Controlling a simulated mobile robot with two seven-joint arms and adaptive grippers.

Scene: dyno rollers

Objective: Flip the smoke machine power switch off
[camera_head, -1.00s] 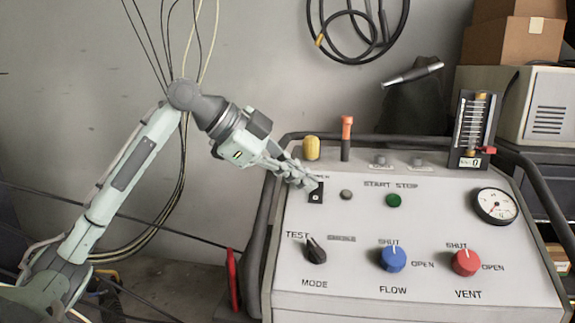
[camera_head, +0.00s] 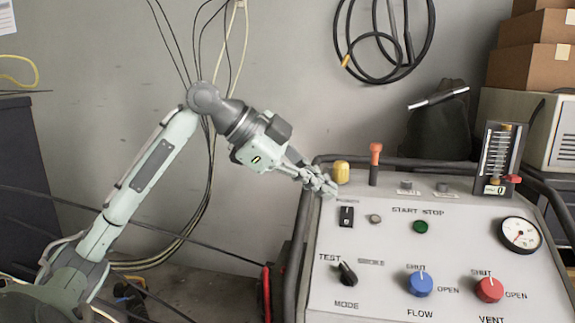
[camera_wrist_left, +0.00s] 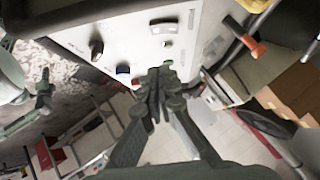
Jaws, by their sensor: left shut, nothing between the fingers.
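The smoke machine's sloped white panel (camera_head: 380,245) stands at the right in the head view. Its black power switch (camera_head: 346,217) is at the panel's upper left, with a small 0 visible on its lower part. My left gripper (camera_head: 328,190) is shut and empty, just above and left of the switch near the panel's top left edge, apart from the switch. In the left wrist view the shut left fingers (camera_wrist_left: 160,75) show in front of the panel (camera_wrist_left: 120,30).
The panel carries a MODE knob (camera_head: 347,273), a blue FLOW knob (camera_head: 420,284), a red VENT knob (camera_head: 489,289), a green button (camera_head: 420,227) and a gauge (camera_head: 520,234). A yellow cap (camera_head: 341,172) and an orange-topped lever (camera_head: 375,162) stand behind the top edge, near my fingers. A black tube rail surrounds the panel.

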